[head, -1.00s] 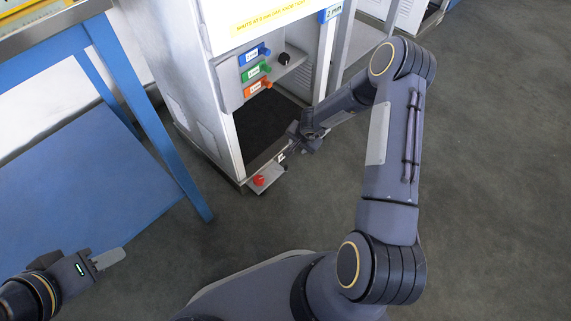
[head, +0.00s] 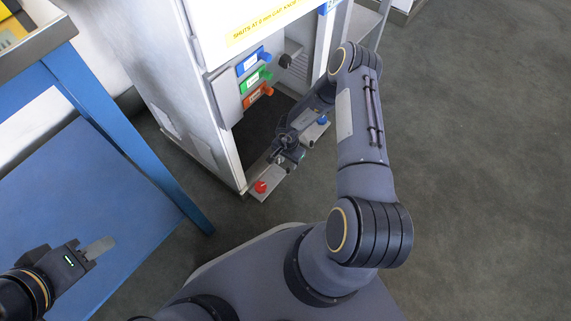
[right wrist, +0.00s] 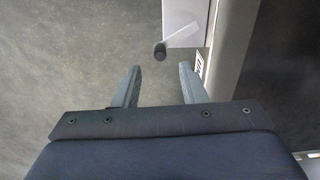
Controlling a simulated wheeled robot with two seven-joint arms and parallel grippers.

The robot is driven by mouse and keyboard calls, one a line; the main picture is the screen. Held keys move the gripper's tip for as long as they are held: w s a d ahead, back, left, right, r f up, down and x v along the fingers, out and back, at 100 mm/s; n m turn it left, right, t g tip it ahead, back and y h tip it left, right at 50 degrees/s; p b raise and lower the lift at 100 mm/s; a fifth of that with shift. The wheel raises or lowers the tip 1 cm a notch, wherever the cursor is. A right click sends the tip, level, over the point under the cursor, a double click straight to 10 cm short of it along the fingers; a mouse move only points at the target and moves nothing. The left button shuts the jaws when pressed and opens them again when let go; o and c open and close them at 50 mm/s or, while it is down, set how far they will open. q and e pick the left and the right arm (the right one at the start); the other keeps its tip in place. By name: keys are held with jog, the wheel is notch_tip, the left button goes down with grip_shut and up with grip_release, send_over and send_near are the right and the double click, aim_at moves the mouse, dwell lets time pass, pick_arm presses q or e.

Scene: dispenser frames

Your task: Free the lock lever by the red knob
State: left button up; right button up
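The red knob (head: 261,186) sits on the near end of a light metal bar (head: 269,173) at the foot of the dispenser frame. A grey lever with a dark round tip (right wrist: 160,51) sticks out from a pale block in the right wrist view; I take it to be the lock lever. My right gripper (head: 288,158) is just beyond the red knob over the bar. In the right wrist view its two fingers (right wrist: 160,84) are apart and empty, with the lever tip ahead of the gap. My left gripper (head: 100,248) is far off at lower left; its finger gap is not visible.
The dispenser cabinet (head: 160,70) has blue, green and orange labelled parts and a black knob (head: 290,60). A blue table (head: 110,110) stands at left. Open floor (head: 470,180) lies to the right.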

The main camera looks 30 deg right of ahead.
aim_at(288, 169)
notch_tip(288, 169, down, 6)
jog(key=shift+r+b, duration=0.1)
jog(key=shift+b, duration=1.05)
grip_shut()
